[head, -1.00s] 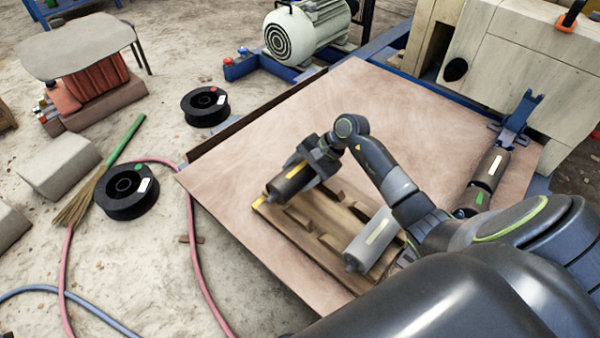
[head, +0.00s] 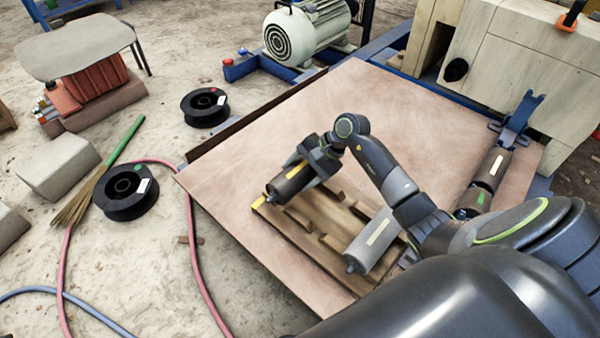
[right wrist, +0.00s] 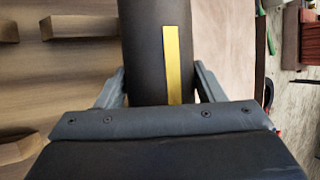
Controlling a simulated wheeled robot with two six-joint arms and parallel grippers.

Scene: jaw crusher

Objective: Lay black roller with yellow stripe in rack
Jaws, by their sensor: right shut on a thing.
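The black roller with the yellow stripe (head: 287,187) is at the far left end of the wooden rack (head: 318,243), by a yellow mark on the rack's edge. My right gripper (head: 310,172) is shut on it. In the right wrist view the dark roller (right wrist: 143,45) lies between the two fingers, its yellow stripe facing up. The roller is over or in the end slot; I cannot tell whether it touches the wood. My left gripper is not in view.
A grey roller with a pale stripe (head: 372,243) lies at the rack's near end. Rollers with a white stripe (head: 490,170) and a green mark (head: 474,201) are at the right by a blue bracket (head: 517,118). The board (head: 390,115) is clear behind the rack.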

